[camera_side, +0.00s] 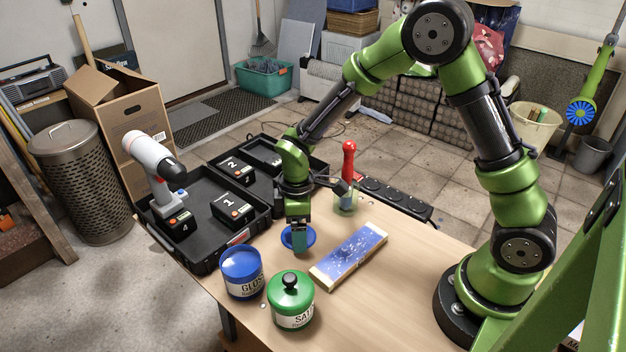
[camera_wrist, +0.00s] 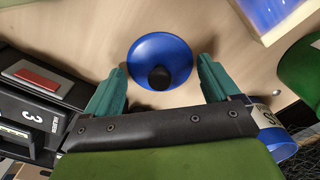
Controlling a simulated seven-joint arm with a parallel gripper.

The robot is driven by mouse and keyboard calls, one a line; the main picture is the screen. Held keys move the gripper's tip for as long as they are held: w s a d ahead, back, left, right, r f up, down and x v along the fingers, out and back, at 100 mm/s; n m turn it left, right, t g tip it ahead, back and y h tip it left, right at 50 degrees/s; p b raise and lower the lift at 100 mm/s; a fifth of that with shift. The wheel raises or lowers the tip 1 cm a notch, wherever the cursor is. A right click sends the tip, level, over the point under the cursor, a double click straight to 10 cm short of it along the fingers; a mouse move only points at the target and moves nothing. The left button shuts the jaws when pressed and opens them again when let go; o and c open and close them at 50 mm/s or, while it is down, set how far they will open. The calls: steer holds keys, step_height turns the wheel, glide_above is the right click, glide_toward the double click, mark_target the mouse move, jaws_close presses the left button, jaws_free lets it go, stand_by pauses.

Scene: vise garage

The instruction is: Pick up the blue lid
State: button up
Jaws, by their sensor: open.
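The blue lid (camera_side: 311,237) lies on the wooden table, in front of the black case. In the wrist view the blue lid (camera_wrist: 172,52) shows as a round disc with a black knob, lying between and just beyond my two teal fingertips. My gripper (camera_side: 299,240) points down over the lid in the side view and partly hides it. In the wrist view my gripper (camera_wrist: 161,78) is open, with one finger on each side of the lid's near edge and nothing held.
A blue jar (camera_side: 242,272) stands open at the table's front, beside a green jar (camera_side: 291,303) with its lid on. A blue-topped wooden block (camera_side: 350,254) lies right of the lid. A red-handled tool (camera_side: 348,165) stands behind. An open black case (camera_side: 200,250) holds batteries and a drill.

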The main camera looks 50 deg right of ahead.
steer(key=shift+f, duration=0.1)
steer(key=shift+c, duration=0.2)
steer(key=c, duration=1.2)
steer(key=shift+f, duration=0.15)
steer(key=shift+c, duration=0.2)
